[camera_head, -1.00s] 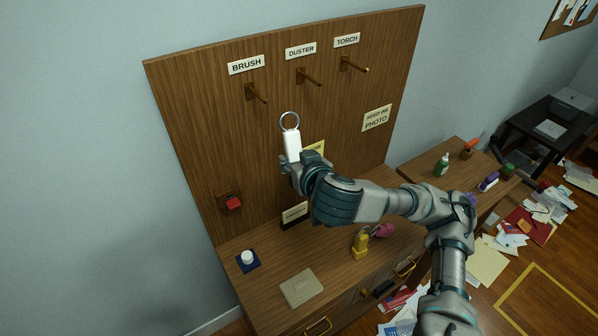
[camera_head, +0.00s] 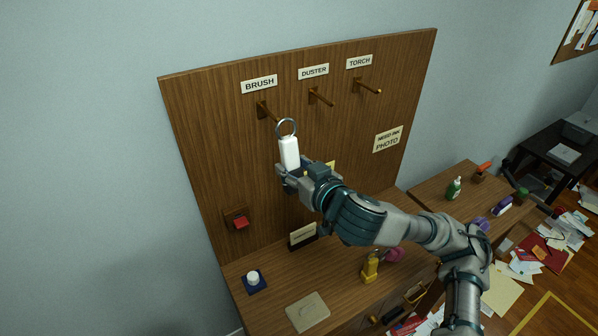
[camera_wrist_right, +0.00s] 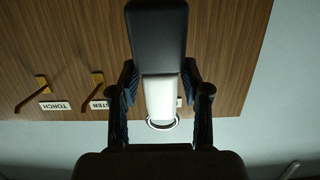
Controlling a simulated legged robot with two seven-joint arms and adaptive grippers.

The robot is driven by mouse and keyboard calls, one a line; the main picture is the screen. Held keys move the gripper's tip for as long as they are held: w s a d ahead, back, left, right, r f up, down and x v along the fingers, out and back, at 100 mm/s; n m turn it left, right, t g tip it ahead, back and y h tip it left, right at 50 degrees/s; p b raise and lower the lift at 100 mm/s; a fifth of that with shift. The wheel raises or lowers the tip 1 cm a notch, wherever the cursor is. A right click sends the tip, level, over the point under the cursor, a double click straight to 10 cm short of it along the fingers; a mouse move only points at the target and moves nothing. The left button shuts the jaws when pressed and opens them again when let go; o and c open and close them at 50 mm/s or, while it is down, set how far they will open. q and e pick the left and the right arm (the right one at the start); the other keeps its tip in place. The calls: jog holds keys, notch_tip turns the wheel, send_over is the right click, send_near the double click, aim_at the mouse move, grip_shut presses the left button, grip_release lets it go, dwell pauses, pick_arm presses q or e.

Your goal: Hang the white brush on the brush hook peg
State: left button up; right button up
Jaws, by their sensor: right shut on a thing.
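The white brush (camera_head: 289,152) is upright, with a metal ring (camera_head: 287,127) at its top. My right gripper (camera_head: 291,172) is shut on it below the ring. In the right wrist view, the brush's white part (camera_wrist_right: 160,97) lies between the fingers, with a dark block-like part beyond it. The brush hook peg (camera_head: 267,111) sticks out under the BRUSH label (camera_head: 259,84). In the head view the ring overlaps the peg's tip; I cannot tell whether the peg passes through it. My left gripper is not in view.
The DUSTER peg (camera_head: 321,97) and TORCH peg (camera_head: 368,87) are to the right, both empty. A red button (camera_head: 240,222) is lower on the board. The desk below holds a white knob on a blue base (camera_head: 253,279), a beige pad (camera_head: 307,312) and a yellow bottle (camera_head: 371,267).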

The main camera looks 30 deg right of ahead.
jog(key=shift+x, duration=1.4)
jog(key=shift+w+a+r, duration=0.1)
jog(key=shift+w+r, duration=0.05)
jog(key=shift+w, duration=1.05)
jog(key=shift+w+f, duration=0.15)
jog(key=shift+f, duration=0.05)
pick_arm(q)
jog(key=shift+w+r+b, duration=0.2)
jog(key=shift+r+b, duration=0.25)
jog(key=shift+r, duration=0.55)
pick_arm(e)
jog(key=shift+w+a+f, duration=0.1)
jog(key=shift+w+f, duration=0.2)
jog(key=shift+w, duration=0.1)
jog(key=shift+f, duration=0.1)
jog(key=o, duration=1.4)
jog(key=shift+w, duration=0.1)
